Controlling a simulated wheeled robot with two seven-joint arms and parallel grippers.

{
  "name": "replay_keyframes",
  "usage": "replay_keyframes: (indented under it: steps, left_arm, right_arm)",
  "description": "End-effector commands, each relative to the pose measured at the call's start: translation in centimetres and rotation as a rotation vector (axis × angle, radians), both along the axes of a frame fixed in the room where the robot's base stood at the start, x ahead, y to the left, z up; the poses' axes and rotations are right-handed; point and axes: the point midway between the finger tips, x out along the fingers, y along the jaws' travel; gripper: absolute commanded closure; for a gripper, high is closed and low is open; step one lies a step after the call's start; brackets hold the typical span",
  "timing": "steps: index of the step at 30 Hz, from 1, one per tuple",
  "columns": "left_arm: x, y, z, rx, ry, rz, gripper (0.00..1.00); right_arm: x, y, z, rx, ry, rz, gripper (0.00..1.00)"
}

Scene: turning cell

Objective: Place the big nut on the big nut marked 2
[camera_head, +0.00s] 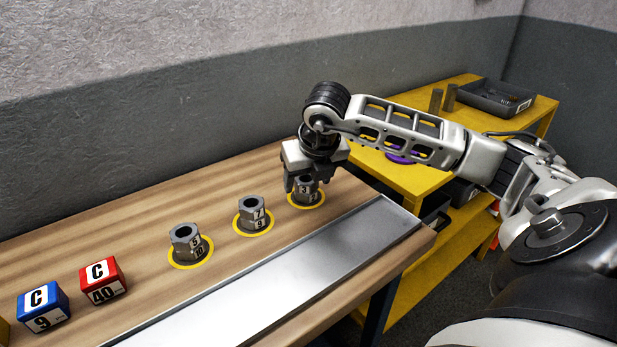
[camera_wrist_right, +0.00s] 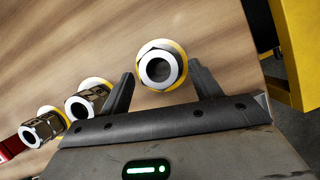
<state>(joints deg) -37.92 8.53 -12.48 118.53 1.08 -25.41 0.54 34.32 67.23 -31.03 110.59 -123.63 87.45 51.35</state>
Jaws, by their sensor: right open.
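Three grey hex nuts stand in a row on the wooden table, each in a yellow ring. The right nut (camera_head: 306,190) has white labels with small digits, seemingly a 3 above a 2; I cannot tell whether it is one nut or two stacked. The middle nut (camera_head: 252,214) shows a 7 above an unclear digit, and the left nut (camera_head: 187,243) a 5 above what looks like 10. My right gripper (camera_head: 302,181) is at the right nut. In the wrist view, that nut (camera_wrist_right: 176,59) shows between the open fingers of my right gripper (camera_wrist_right: 164,88), apart from both. My left gripper is out of view.
A red block (camera_head: 104,280) and a blue block (camera_head: 43,308) stand at the table's left. A metal strip (camera_head: 290,275) runs along the front edge. A yellow shelf (camera_head: 410,175) with a dark tray (camera_head: 485,100) stands to the right.

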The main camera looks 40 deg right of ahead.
Motion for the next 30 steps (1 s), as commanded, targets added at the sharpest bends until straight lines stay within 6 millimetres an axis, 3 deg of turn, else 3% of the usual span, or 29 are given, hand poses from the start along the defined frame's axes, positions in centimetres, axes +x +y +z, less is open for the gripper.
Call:
replay_keyframes:
  steps: [5,15,21,30]
  left_arm:
    - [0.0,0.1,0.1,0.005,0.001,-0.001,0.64]
    - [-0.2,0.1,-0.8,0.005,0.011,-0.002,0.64]
    - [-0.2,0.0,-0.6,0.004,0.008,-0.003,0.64]
    - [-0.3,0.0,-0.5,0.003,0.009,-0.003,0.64]
  right_arm:
    - [-0.2,0.1,1.0,0.0,-0.003,0.0,0.37]
    - [-2.7,1.0,7.5,-0.003,-0.007,0.0,0.37]
    - [-3.8,1.5,10.5,-0.001,-0.004,0.0,0.37]
    - [-4.3,1.7,11.4,0.0,0.0,0.0,0.37]
